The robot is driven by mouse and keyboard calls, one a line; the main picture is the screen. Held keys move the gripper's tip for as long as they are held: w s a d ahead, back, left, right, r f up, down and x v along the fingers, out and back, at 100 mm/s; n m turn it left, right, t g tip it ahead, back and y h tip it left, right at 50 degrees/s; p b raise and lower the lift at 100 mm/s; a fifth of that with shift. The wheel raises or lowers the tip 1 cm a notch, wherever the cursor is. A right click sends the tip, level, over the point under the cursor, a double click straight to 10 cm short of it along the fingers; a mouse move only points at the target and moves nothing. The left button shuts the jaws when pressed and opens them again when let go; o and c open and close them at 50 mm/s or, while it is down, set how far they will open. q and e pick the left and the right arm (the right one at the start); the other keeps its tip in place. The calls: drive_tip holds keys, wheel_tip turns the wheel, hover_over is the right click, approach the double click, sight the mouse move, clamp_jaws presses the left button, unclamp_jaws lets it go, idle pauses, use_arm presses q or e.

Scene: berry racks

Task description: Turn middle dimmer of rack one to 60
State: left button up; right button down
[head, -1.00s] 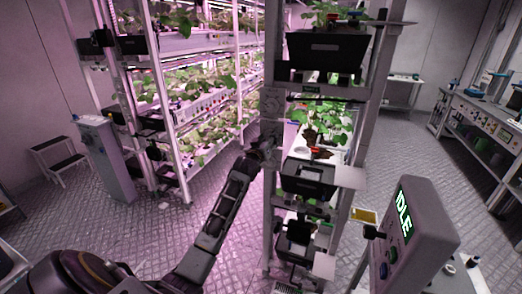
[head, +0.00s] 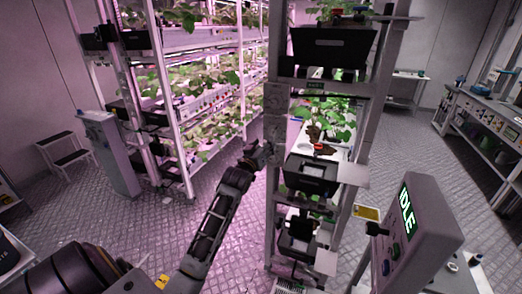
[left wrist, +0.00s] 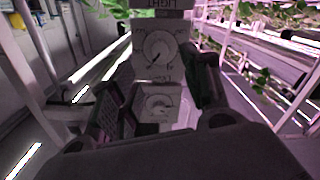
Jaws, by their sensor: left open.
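The near rack's grey front post (head: 273,190) carries round dimmer dials. An upper dial plate (head: 273,97) shows above my left gripper, with another plate (head: 273,129) just below it. My left gripper (head: 266,152) is close to the post at about the lower plate's height, open and empty. In the left wrist view, one pale dial (left wrist: 158,46) with a scale and pointer lies beyond the fingers. A second dial (left wrist: 158,106) shows between the two open fingers, apart from them as far as I can see. The scale numbers are too small to read. My right gripper is not in view.
Black bins (head: 330,50) sit on the near rack's shelves, with plants behind. A grey console reading IDLE (head: 412,230) stands at the right front. A lit plant rack (head: 180,130) and a step stool (head: 68,155) are at the left. The floor between the racks is clear.

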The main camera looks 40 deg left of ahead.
use_arm(q)
drive_tip(key=shift+v, duration=1.35)
